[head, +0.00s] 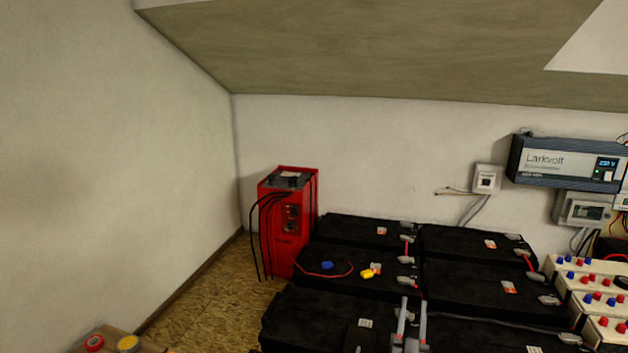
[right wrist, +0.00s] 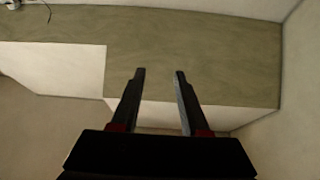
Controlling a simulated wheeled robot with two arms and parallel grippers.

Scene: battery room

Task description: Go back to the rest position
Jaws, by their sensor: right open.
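My right gripper (head: 413,302) shows at the bottom of the head view, in front of the black batteries, with its two grey fingers pointing up. In the right wrist view its fingers (right wrist: 160,74) stand apart with nothing between them. My left gripper is in neither view.
Large black batteries (head: 470,288) with grey terminals fill the lower middle and right. A red unit (head: 290,225) with black cables stands behind them at left. An inverter (head: 565,163) hangs on the right wall. Wood-chip floor (head: 215,305) is clear at left.

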